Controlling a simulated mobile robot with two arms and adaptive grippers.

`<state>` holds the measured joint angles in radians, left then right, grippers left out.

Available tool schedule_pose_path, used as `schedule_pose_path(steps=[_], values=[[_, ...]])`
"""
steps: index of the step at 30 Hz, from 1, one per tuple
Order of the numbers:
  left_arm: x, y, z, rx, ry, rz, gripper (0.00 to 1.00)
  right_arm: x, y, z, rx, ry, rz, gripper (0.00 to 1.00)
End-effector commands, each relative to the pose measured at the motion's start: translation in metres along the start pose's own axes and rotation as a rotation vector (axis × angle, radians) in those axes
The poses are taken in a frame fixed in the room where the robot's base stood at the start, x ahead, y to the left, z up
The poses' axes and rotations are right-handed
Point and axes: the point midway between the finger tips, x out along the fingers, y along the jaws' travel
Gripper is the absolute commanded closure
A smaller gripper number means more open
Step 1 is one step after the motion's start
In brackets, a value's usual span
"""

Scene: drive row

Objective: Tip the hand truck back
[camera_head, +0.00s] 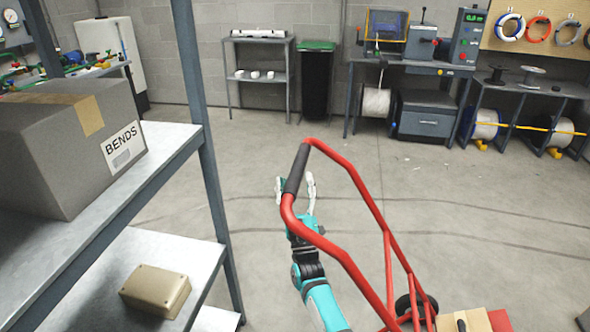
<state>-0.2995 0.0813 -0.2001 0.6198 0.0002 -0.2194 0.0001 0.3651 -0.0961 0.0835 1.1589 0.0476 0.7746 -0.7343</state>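The red hand truck (387,262) stands at the lower right, its tube frame running up to a handle loop with a black grip (297,168). Part of a black wheel (404,305) shows low on it. One teal arm comes up from the bottom, leaning from lower right to upper left, so I take it as my right. My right gripper (296,187) is open, its two fingers showing on either side of the black grip. The handle hides part of it, and I cannot tell whether it touches. My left gripper is not in view. The truck's foot is cut off.
A shelf (165,145) at the left holds a box marked BENDS (75,140) and a tan case (155,290). A tan load (465,320) shows by the truck at the bottom right. Benches (430,66) and a green-lidded bin (316,80) line the back wall. The floor between is clear.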

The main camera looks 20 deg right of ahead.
Motion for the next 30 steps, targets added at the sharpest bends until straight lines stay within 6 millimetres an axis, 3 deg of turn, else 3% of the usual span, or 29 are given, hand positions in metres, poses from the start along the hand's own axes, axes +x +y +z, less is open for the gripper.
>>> schedule_pose_path(steps=[6,12,30], values=[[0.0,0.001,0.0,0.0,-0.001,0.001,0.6,-0.047,0.0,-0.001,0.002,0.001,0.001,0.47],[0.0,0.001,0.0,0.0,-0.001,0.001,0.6,-0.07,0.001,-0.002,0.002,0.005,0.004,0.47],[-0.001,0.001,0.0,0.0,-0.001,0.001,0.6,-0.077,0.0,0.0,0.004,-0.001,-0.003,0.47]])
